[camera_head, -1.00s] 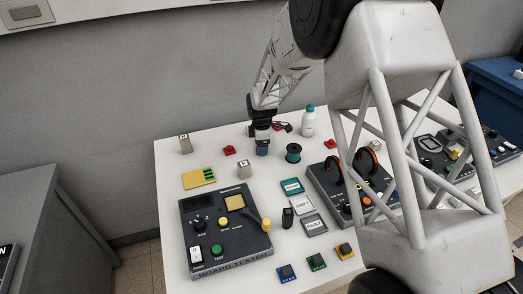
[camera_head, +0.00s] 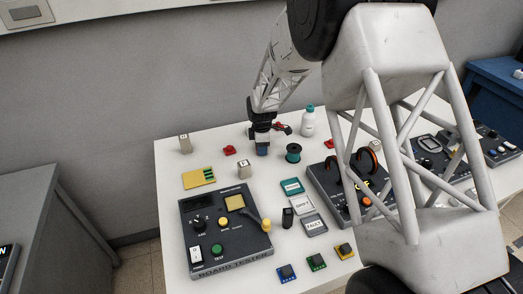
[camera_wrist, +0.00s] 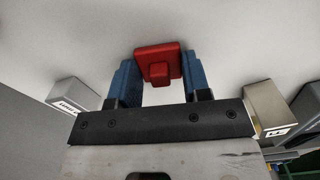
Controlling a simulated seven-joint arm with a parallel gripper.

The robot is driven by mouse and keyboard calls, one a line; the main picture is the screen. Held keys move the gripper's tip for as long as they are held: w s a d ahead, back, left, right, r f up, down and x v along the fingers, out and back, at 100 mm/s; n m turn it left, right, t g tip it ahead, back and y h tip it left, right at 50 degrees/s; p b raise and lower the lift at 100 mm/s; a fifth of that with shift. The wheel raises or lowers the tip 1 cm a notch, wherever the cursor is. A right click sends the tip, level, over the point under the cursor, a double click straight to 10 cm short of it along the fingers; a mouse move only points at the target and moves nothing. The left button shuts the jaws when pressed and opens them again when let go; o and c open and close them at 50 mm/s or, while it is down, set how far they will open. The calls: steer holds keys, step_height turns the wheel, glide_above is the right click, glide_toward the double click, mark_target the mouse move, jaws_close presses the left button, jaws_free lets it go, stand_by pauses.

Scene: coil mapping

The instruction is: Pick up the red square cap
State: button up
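A red square cap (camera_wrist: 158,60) with a small raised knob shows in the wrist view, at the top middle. The blue fingers of my gripper (camera_wrist: 158,82) stand apart, one on each side of it, with the cap at their tips. I see no clear contact or lift. In the head view my gripper (camera_head: 262,150) points down low over the back of the white table. The cap at its tips is hidden there. Other red pieces lie left of the gripper (camera_head: 229,150) and right of the green spool (camera_head: 329,144).
A green spool (camera_head: 293,153) and a white bottle (camera_head: 308,122) stand right of my gripper. A beige block (camera_head: 243,169) is in front of it, with a yellow card (camera_head: 199,177) and the board tester (camera_head: 225,262) nearer. Red-handled tool parts (camera_head: 283,128) lie behind.

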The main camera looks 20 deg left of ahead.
steer(key=shift+c, duration=1)
steer(key=shift+r, duration=0.1)
steer(key=shift+r, duration=0.8)
step_height(320, 180, up, 2)
steer(key=shift+s+d, duration=0.1)
steer(key=s+d, duration=0.3)
steer(key=s, duration=0.1)
steer(key=s+d, duration=0.3)
steer(key=s, duration=0.1)
steer(key=s+d+r, duration=0.1)
steer(key=s+d, duration=0.2)
steer(key=s, duration=0.1)
steer(key=shift+s+d+r, duration=0.1)
steer(key=shift+s+d, duration=0.1)
steer(key=shift+d, duration=0.1)
